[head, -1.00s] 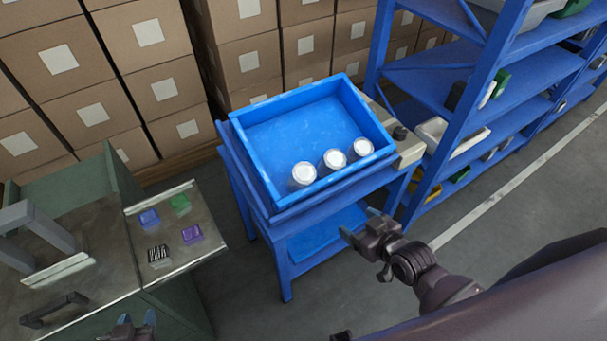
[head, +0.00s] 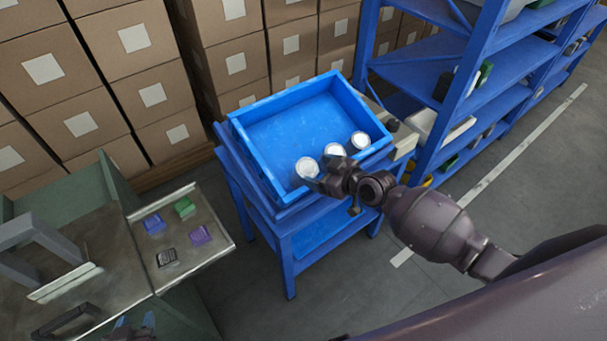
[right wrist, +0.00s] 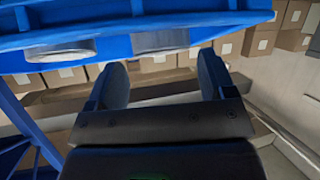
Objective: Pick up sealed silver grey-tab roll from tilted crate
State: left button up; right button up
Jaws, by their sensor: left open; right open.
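A tilted blue crate (head: 262,108) sits on a blue stand. Three silver rolls with pale round tops stand along its near side: a left roll (head: 306,168), a middle roll (head: 335,150) and a right roll (head: 360,141). Tab colours are too small to tell. My right gripper (head: 325,172) is open at the crate's near edge, in front of the left and middle rolls, and partly covers them. In the right wrist view its fingers (right wrist: 160,80) are apart with nothing between them; two rolls (right wrist: 62,50) show beyond. My left gripper (head: 135,325) is open at the bottom left.
A metal bench (head: 190,255) at left holds small blue, green, purple and black-striped packs. A blue shelf rack (head: 440,75) stands at right, with a grey box beside the stand. Stacked cartons (head: 150,95) fill the back. Floor is clear in front of the stand.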

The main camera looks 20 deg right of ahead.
aim_at(307, 168)
jog(key=shift+x, duration=2.7)
jog(key=shift+a+r, duration=0.15)
jog(key=shift+c, duration=0.2)
jog(key=c, duration=0.8)
